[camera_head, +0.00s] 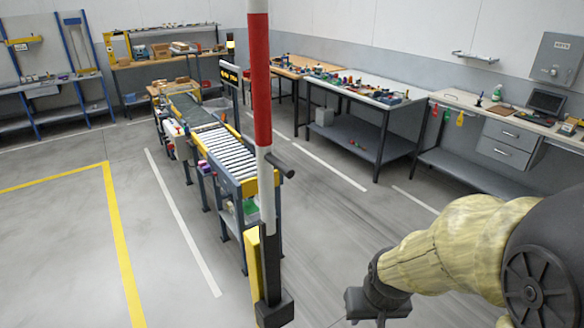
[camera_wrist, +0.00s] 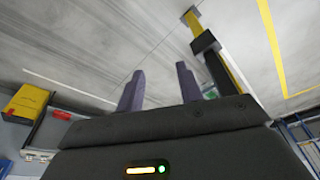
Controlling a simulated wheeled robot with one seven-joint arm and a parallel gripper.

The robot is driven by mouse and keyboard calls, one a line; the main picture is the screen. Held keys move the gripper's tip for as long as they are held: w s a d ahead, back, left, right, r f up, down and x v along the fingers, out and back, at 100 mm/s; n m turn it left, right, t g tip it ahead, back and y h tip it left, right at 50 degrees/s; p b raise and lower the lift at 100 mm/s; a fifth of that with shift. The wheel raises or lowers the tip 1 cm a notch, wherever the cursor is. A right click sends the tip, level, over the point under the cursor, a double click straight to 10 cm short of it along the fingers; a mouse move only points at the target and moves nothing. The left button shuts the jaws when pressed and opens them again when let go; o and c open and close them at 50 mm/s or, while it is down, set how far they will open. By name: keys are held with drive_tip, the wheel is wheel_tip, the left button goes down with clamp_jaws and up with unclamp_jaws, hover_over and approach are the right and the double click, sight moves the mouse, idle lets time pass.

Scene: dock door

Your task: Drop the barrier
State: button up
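The barrier (camera_head: 262,75) is a red and white pole standing upright in the middle of the head view; its top runs out of the picture. A dark handle (camera_head: 281,166) sticks out from its lower part towards the right. Its foot is a yellow and black post (camera_head: 254,275), which also shows in the wrist view (camera_wrist: 194,22). My gripper (camera_head: 380,320) is at the lower right of the head view, apart from the barrier and to the right of it. In the wrist view my gripper (camera_wrist: 160,85) has its two fingers spread with nothing between them.
A roller conveyor (camera_head: 215,150) stands behind the barrier. Workbenches with small items (camera_head: 345,88) line the back and right walls, and a grey wall box (camera_head: 557,58) hangs at right. Yellow floor lines (camera_head: 118,235) mark the left. The floor around the post looks clear.

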drive_tip(key=shift+o, duration=0.7)
drive_tip(key=w+r+t+y+b, duration=0.1)
drive_tip(key=w+r+t, duration=0.65)
drive_tip(key=w, duration=0.45)
drive_tip(key=a+r+n+t+y+b, duration=0.1)
drive_tip(key=a+r+n+t+y, duration=0.3)
drive_tip(key=a+r+y, duration=0.3)
wheel_tip(320, 180, up, 4)
drive_tip(key=shift+s+a+r+n+t+y, duration=0.3)
drive_tip(key=shift+t+y, duration=0.15)
drive_tip(key=shift+y, duration=0.55)
drive_tip(key=shift+w, duration=0.2)
